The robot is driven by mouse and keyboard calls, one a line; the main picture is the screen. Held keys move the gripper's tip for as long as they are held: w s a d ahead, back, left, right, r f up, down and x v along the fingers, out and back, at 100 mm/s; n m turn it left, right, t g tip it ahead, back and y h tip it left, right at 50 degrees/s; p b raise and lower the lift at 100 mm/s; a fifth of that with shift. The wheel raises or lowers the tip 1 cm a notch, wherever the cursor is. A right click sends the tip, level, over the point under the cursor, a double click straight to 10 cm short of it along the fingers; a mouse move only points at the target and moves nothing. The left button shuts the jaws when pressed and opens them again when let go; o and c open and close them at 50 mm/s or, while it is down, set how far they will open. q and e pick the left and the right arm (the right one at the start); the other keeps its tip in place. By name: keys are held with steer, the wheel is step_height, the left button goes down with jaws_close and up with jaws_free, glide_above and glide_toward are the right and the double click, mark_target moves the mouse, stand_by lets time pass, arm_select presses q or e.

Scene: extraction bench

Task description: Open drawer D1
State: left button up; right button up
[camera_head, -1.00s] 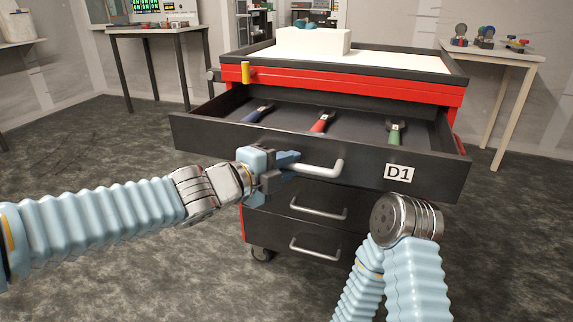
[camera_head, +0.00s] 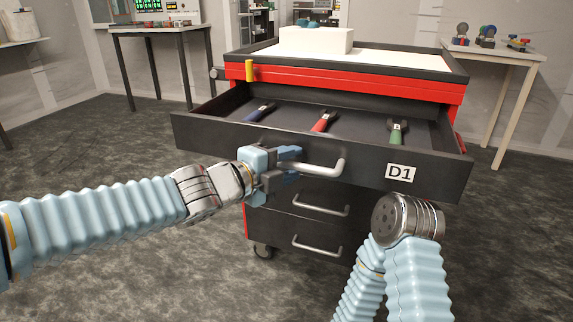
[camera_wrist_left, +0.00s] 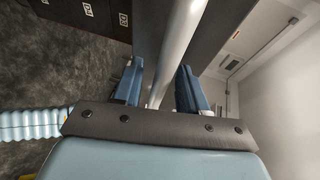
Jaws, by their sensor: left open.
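Drawer D1 (camera_head: 401,196) is the top black drawer of the red and black cabinet and stands pulled well out. Its bar handle (camera_head: 336,167) is on the front, left of the white D1 label (camera_head: 401,173). My left gripper (camera_head: 296,160) is at the handle's left end with its jaws open. In the left wrist view the handle (camera_wrist_left: 180,40) runs between the two blue fingers (camera_wrist_left: 158,90), with gaps beside it. My right arm ends in a round metal wrist (camera_head: 407,218) in front of the drawer's right part; no right fingers show.
Blue (camera_head: 259,112), red (camera_head: 323,122) and green (camera_head: 396,131) handled tools lie in the drawer. Two lower drawers (camera_head: 322,205) are shut. A white block (camera_head: 314,42) stands on the cabinet top. Tables stand at back left (camera_head: 157,30) and right (camera_head: 492,52). The floor at left is clear.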

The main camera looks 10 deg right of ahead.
arm_select(q)
steer(key=p+v, duration=0.4)
steer(key=v, duration=0.9)
steer(key=shift+s+a, duration=0.2)
steer(key=shift+a, duration=0.15)
arm_select(e)
steer(key=r, duration=0.1)
steer(key=a+r, duration=0.1)
steer(key=r, duration=0.2)
steer(key=shift+s+a, duration=0.15)
steer(key=shift+s, duration=0.1)
arm_select(q)
steer(key=shift+r, duration=0.15)
